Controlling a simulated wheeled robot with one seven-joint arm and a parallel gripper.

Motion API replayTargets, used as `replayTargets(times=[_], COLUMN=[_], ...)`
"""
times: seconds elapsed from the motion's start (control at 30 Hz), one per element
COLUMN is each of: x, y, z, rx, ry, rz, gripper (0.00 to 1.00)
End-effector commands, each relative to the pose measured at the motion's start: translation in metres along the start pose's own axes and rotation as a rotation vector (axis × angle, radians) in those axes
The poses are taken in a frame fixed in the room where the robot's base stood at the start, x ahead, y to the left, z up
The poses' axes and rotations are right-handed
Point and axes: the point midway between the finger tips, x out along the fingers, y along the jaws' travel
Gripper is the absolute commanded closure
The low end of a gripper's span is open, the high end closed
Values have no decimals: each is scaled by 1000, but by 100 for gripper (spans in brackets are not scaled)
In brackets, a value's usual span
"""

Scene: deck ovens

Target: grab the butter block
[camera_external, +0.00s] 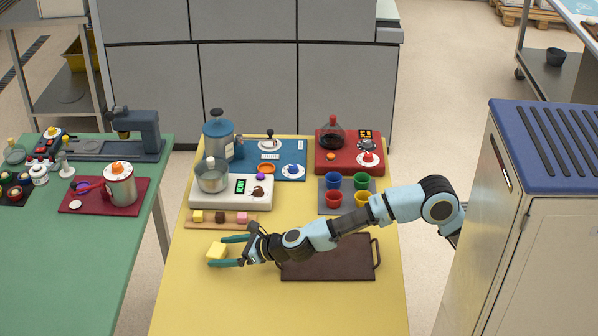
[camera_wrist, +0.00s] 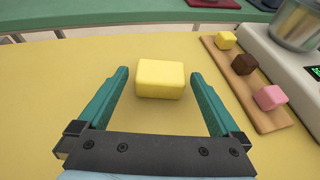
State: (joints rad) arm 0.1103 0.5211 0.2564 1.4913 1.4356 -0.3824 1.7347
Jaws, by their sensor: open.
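The butter block (camera_external: 216,251) is a pale yellow block lying on the yellow table, left of the brown tray. In the wrist view the butter block (camera_wrist: 160,79) sits between the tips of the two green fingers, with a gap on each side. My gripper (camera_external: 228,251) is open and low over the table, reaching in from the right with its fingers to either side of the block. The gripper also shows in the wrist view (camera_wrist: 160,80). Whether the fingers touch the table is hard to tell.
A wooden board (camera_external: 206,222) with yellow, brown and pink cubes lies just behind the block. A white scale (camera_external: 205,196) stands behind that. The brown tray (camera_external: 328,270) with handles lies under my arm. The front left of the yellow table is clear.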

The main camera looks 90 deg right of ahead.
Motion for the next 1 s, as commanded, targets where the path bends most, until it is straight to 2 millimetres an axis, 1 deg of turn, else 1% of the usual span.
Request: replayTargets(times=[0.03, 0.1, 0.2, 0.43, 0.47, 1.0], x=[9, 17, 24, 26, 26, 26], y=[0, 0, 0, 0, 0, 0], z=[-1, 0, 0, 0, 0, 0], rx=[0, -1, 0, -1, -1, -1], ry=[1, 0, 0, 0, 0, 0], rz=[0, 2, 1, 1, 1, 1], gripper=[0, 0, 0, 0, 1, 62])
